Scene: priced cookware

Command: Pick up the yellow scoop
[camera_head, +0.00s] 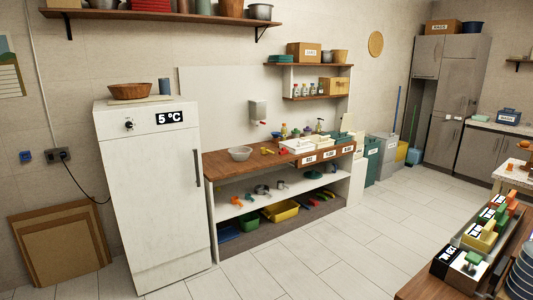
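A yellow item (482,238) sits in a row of coloured items in a metal rack at the lower right. It may be the yellow scoop, but it is too small to tell its shape. A black-and-white price label is beside it. Green items are in front of it and behind it, with an orange one (498,202) farther back. Neither of my grippers is in view.
A white fridge (150,200) stands at the left. The workbench (225,167) has a shelf with a yellow bin (281,211). The tiled floor (330,255) between is clear.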

